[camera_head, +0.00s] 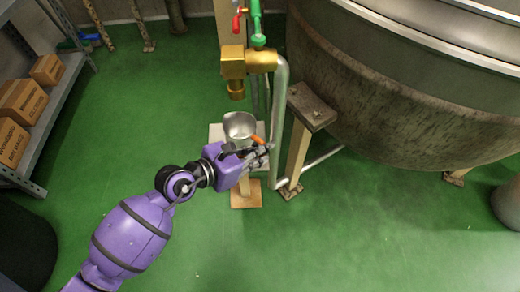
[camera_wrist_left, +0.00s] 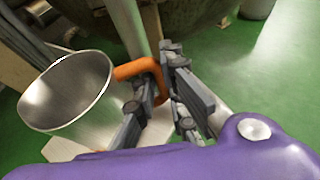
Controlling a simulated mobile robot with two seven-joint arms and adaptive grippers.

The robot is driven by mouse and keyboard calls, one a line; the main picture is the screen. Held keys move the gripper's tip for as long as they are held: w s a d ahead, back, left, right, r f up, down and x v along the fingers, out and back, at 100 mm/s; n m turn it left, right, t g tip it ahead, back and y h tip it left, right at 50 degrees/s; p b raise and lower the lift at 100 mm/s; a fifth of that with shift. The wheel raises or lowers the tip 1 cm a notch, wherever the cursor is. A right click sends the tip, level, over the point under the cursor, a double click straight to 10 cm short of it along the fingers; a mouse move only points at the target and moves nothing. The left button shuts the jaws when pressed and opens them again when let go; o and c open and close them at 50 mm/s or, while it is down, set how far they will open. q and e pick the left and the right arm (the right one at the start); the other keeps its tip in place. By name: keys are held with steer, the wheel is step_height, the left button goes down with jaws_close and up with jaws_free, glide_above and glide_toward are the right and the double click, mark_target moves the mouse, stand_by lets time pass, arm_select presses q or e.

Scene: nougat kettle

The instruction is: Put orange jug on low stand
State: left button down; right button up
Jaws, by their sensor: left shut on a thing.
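The orange jug (camera_head: 239,126) is a steel vessel with an orange handle. It is upright, open at the top, and looks empty. In the left wrist view the jug (camera_wrist_left: 70,90) is at the left, its orange handle (camera_wrist_left: 137,68) between my fingers. My left gripper (camera_head: 262,153) is shut on that handle, on the jug's near right side. The low stand (camera_head: 215,132) has a pale square top and a wooden foot; the top is directly below the jug in the head view. I cannot tell whether the jug touches it. My right gripper is not in view.
A brass valve (camera_head: 235,68) with a green pipe hangs just behind the jug. A grey pipe (camera_head: 279,110) and a rusty post (camera_head: 310,108) stand to the right, by the big kettle (camera_head: 400,110). A shelf with boxes (camera_head: 22,102) is at the left. Green floor between is clear.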

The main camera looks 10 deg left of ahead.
arm_select(q)
steer(key=c, duration=1.8)
jaws_free()
steer(key=shift+r, duration=0.1)
steer(key=s+a+r+n+t+y+p, duration=0.1)
steer(key=s+a+r+n+t, duration=0.1)
steer(key=s+a+n, duration=0.35)
steer(key=s+a+r+n+t+y+p, duration=0.1)
steer(key=s+a+n+t, duration=0.15)
steer(key=s+n, duration=0.65)
steer(key=s+a+f+n+g+y, duration=0.35)
steer(key=s+f+n, duration=0.25)
steer(key=s+n, duration=0.4)
steer(key=s+a+f+n+g+y, duration=0.2)
steer(key=s+a+f+n+y, duration=0.35)
steer(key=n, duration=0.65)
steer(key=s+d+f+n+g+h, duration=0.1)
steer(key=s+n, duration=0.1)
steer(key=s, duration=0.2)
steer(key=s+d+f+n+g, duration=0.1)
steer(key=s+d+f+n, duration=0.1)
steer(key=s, duration=0.3)
steer(key=s+d+f+n+g+h, duration=0.1)
steer(key=s+d+f+n, duration=0.1)
steer(key=s+n, duration=0.1)
steer(key=shift+s+g+h, duration=0.3)
steer(key=shift+s, duration=0.4)
